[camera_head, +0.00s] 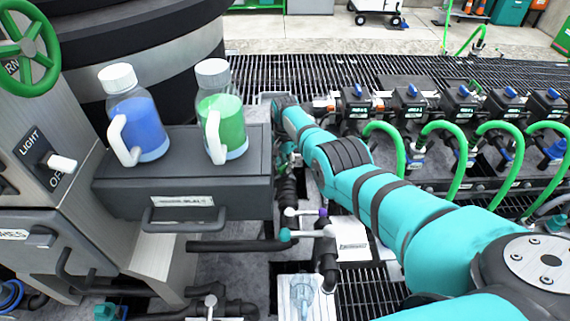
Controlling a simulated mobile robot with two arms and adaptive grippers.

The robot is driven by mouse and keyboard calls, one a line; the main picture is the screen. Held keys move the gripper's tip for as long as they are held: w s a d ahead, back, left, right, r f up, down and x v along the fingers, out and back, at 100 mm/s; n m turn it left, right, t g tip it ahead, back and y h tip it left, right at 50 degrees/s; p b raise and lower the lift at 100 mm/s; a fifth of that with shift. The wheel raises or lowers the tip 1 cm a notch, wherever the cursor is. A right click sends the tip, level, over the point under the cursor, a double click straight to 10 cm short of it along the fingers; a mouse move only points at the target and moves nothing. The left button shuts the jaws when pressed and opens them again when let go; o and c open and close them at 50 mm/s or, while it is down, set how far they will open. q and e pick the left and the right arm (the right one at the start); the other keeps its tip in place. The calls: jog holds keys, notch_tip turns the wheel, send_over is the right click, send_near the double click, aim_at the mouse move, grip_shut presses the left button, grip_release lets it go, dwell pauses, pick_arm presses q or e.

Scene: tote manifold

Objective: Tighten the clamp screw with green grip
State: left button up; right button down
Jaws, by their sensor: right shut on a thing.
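My right arm comes in from the lower right and reaches past the grey drawer unit. Its wrist bends down, and my right gripper (284,158) is small and partly hidden beside the drawer unit's right side. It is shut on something. A bit of green shows at the fingers and seems to be the green grip of the clamp screw, but its shape and the clamp are mostly hidden. Nearer to me, white T-handles stand on a dark pipe, one with a purple end (323,212) and one with a teal-green end (285,235), both apart from the gripper. My left gripper is not in view.
The drawer unit (225,198) carries a blue-filled bottle (140,125) and a green-filled bottle (222,125). A manifold with green hoses (430,127) runs along the right. A green handwheel (28,48) and a light switch (62,163) are at left. Black grating lies around.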

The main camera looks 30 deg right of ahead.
aim_at(285, 165)
jog(key=m, duration=0.4)
jog(key=shift+m, duration=0.3)
jog(key=m, duration=0.4)
jog(key=shift+m, duration=0.3)
jog(key=c, duration=1.3)
grip_release()
notch_tip(285, 165, up, 12)
